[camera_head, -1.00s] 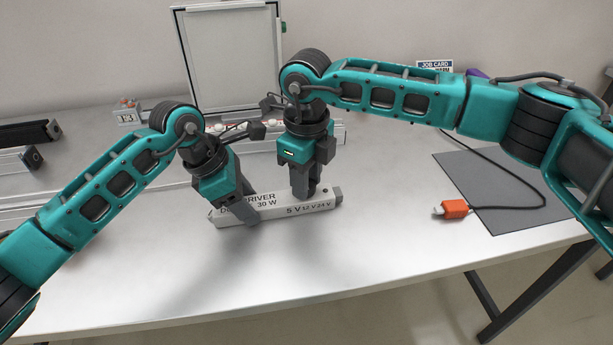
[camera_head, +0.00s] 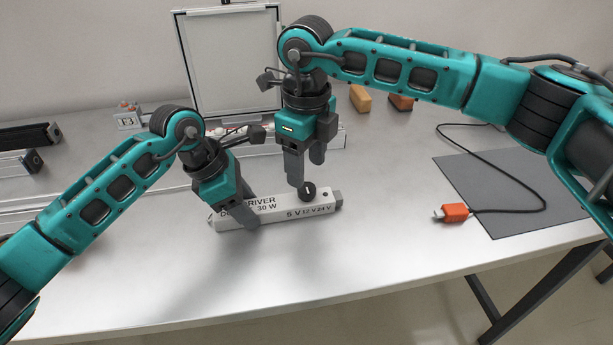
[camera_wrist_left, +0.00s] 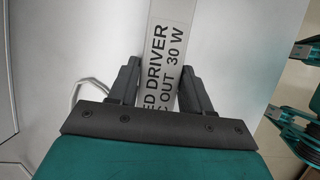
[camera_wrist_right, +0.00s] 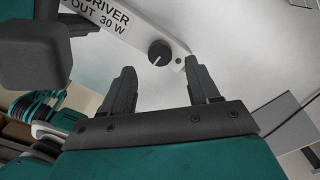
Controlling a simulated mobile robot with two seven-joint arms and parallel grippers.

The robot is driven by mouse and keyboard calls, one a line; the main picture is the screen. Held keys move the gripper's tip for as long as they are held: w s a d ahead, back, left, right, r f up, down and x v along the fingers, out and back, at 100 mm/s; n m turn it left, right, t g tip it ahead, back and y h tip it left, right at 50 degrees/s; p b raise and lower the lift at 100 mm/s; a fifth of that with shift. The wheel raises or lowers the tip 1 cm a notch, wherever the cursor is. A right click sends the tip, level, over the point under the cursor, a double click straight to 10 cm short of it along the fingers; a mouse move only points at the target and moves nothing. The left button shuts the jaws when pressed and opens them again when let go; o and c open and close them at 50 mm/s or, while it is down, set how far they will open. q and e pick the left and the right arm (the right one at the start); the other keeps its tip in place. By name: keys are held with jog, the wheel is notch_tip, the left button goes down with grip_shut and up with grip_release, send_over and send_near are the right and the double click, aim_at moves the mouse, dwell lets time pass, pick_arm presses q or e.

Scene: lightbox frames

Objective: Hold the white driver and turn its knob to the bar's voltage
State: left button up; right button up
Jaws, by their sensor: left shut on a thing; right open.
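The white driver (camera_head: 275,209) lies on the table with printed text and the marks 5 V, 12 V and 24 V on its front side. Its round black knob (camera_head: 308,190) is on top near the right end. In the right wrist view the knob (camera_wrist_right: 159,53) shows a pale pointer line; I cannot tell which voltage it points at. My left gripper (camera_head: 250,210) is shut across the driver's left part, and the left wrist view shows its fingers on both sides of the driver (camera_wrist_left: 172,45). My right gripper (camera_head: 305,172) is open and empty, just above the knob.
A grey mat (camera_head: 500,190) lies at right, with an orange connector (camera_head: 455,212) on a black cable near its left edge. A white framed panel (camera_head: 232,65) stands behind. Orange and brown blocks (camera_head: 360,98) sit at the back. The table in front of the driver is clear.

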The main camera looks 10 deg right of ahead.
aim_at(306, 187)
notch_tip(306, 187, up, 7)
dwell(0.3)
jog(key=shift+r, duration=0.1)
pick_arm(q)
jog(key=o, duration=1.3)
